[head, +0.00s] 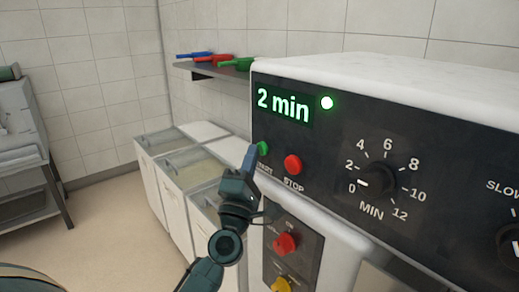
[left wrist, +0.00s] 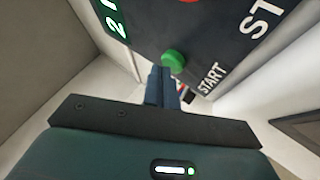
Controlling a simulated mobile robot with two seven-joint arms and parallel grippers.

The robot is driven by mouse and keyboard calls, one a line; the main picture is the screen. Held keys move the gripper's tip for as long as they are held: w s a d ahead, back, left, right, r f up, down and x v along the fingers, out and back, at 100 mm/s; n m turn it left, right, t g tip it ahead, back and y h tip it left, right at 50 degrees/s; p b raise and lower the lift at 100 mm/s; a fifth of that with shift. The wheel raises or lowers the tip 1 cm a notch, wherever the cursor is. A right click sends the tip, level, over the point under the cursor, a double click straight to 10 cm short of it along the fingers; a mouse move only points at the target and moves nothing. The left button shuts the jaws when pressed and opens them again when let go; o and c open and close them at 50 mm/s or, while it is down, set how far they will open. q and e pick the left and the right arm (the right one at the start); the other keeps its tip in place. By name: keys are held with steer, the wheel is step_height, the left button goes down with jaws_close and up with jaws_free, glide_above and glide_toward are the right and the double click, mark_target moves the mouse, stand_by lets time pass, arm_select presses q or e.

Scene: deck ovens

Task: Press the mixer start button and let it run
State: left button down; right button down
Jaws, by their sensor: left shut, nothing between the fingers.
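The mixer (head: 440,130) stands at the right with a dark control panel. The green start button (head: 263,148) is above the word START, left of the red stop button (head: 292,165). My left gripper (head: 250,152) is shut and empty, its fingertips right beside the start button. In the left wrist view the fingertips (left wrist: 162,72) are close under the green start button (left wrist: 174,60); I cannot tell whether they touch. My right gripper is not in view.
A timer knob (head: 376,183) and, lower, a red knob (head: 286,243) and yellow knob (head: 282,285) are on the mixer. White bins (head: 150,185) line the wall under a shelf (head: 215,72) with coloured utensils. Open floor (head: 110,225) lies at left.

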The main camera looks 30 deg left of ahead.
arm_select(q)
steer(key=shift+s+a, duration=0.2)
steer(key=shift+s, duration=0.35)
steer(key=shift+s, duration=0.15)
steer(key=shift+s+a+p, duration=0.1)
steer(key=shift+s+a, duration=0.25)
steer(key=shift+s, duration=0.4)
steer(key=shift+s+a+p, duration=0.15)
steer(key=shift+s+a, duration=0.15)
steer(key=shift+s, duration=0.4)
steer(key=shift+s+a+p, duration=0.1)
steer(key=shift+s+a, duration=0.25)
steer(key=shift+s, duration=0.4)
